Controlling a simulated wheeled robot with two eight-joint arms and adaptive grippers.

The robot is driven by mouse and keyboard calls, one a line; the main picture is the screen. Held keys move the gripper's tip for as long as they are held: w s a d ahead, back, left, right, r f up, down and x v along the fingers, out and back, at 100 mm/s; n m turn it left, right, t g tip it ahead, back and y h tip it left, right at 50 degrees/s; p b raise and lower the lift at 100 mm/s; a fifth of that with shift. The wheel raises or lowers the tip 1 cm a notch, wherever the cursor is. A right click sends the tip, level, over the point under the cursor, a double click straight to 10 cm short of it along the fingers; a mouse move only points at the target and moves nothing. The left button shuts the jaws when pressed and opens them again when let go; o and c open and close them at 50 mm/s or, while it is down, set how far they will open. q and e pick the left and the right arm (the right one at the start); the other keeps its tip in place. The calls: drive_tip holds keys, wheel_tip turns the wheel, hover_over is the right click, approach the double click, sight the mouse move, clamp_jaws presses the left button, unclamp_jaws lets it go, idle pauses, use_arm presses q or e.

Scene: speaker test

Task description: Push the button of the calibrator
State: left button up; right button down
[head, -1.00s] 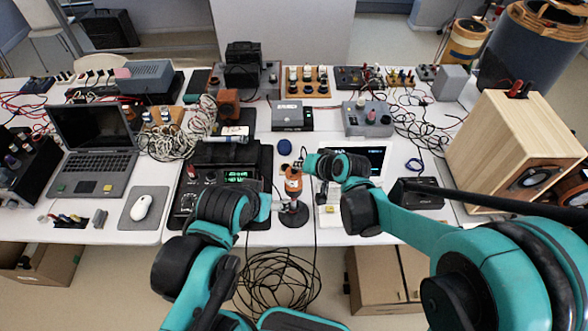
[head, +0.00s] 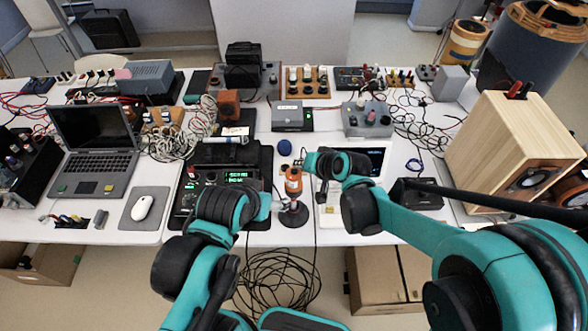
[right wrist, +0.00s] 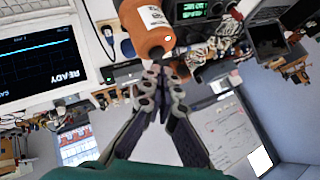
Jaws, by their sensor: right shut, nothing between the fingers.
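The calibrator (head: 293,184) is an orange cylinder standing upright over a round dark base, near the front edge of the table. In the right wrist view its orange body (right wrist: 145,28) is close, with a small red-lit spot, apparently the button (right wrist: 168,39), at its near end. My right gripper (right wrist: 157,72) is shut and empty, its fingertips just beside that end; I cannot tell whether they touch it. In the head view my right gripper (head: 306,168) is right beside the calibrator. My left arm ends just left of the calibrator; its fingers are not clear there.
Left of the calibrator is a black instrument with a green display (head: 240,177). To the right is a white device with a dark screen (head: 376,158). A blue round object (head: 284,147) lies behind. A wooden speaker box (head: 505,140) stands at right; cables (head: 275,280) hang below the front edge.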

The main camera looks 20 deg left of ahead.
drive_tip(key=shift+r, duration=0.1)
wheel_tip(320, 180, up, 6)
drive_tip(key=p, duration=0.4)
idle(0.5)
drive_tip(key=s+d+f+h+b, duration=0.2)
drive_tip(key=s+d, duration=0.3)
drive_tip(key=d, duration=0.5)
drive_tip(key=s+d+f+m+t+h+b, duration=0.1)
drive_tip(key=s+d+b, duration=0.4)
drive_tip(key=d, duration=0.6)
drive_tip(key=s+d+f+h+b, duration=0.4)
drive_tip(key=s+d, duration=0.2)
drive_tip(key=d, duration=0.4)
drive_tip(key=shift+s+d, duration=0.15)
drive_tip(key=shift+s, duration=0.25)
drive_tip(key=shift+f+t, duration=0.15)
drive_tip(key=shift+t, duration=0.15)
